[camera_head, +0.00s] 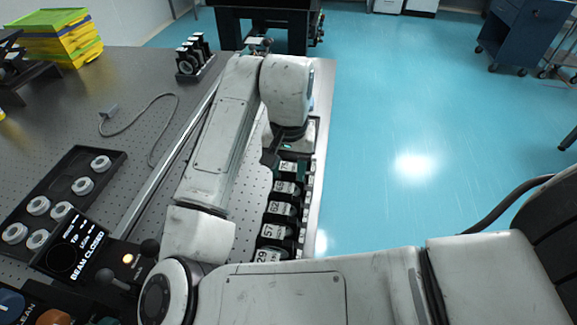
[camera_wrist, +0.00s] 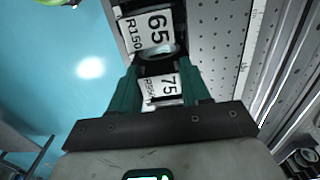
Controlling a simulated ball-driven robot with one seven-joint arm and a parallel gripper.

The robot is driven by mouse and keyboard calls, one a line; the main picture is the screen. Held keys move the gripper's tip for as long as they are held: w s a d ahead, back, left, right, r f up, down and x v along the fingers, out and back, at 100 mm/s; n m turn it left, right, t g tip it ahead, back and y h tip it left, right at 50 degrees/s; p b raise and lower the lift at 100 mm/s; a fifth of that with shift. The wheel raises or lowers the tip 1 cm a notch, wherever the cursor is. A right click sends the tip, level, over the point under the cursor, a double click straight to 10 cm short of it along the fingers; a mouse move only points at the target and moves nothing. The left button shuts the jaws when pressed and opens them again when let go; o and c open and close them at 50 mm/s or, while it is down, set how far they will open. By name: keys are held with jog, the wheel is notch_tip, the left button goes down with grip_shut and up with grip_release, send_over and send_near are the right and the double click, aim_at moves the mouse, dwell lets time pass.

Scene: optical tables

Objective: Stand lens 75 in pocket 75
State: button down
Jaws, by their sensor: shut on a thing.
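My gripper (camera_head: 286,160) points down at the far end of a row of labelled places on the right side of the perforated table. In the wrist view its teal fingers (camera_wrist: 159,82) are closed about a dark piece with a white label reading 75 (camera_wrist: 162,88), which I take as lens 75. Just beyond the fingertips is a clear round rim (camera_wrist: 160,50), by a white label reading 65 (camera_wrist: 152,30). I cannot tell which piece the rim belongs to. The fingers and wrist hide pocket 75 and the lower part of the held piece, so its seating is unclear.
More labelled places, one marked 51 (camera_head: 274,231), run toward me along the table edge. A dark tray (camera_head: 60,187) with white rings lies at left, near a display reading BEAM CLOSED (camera_head: 85,248). A metal rail (camera_head: 165,165) crosses the table. Open floor lies right.

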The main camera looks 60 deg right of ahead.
jog(key=shift+f, duration=0.2)
jog(key=shift+c, duration=0.4)
grip_release()
jog(key=shift+r, duration=0.1)
jog(key=shift+r+p, duration=4.8)
jog(key=shift+r, duration=0.15)
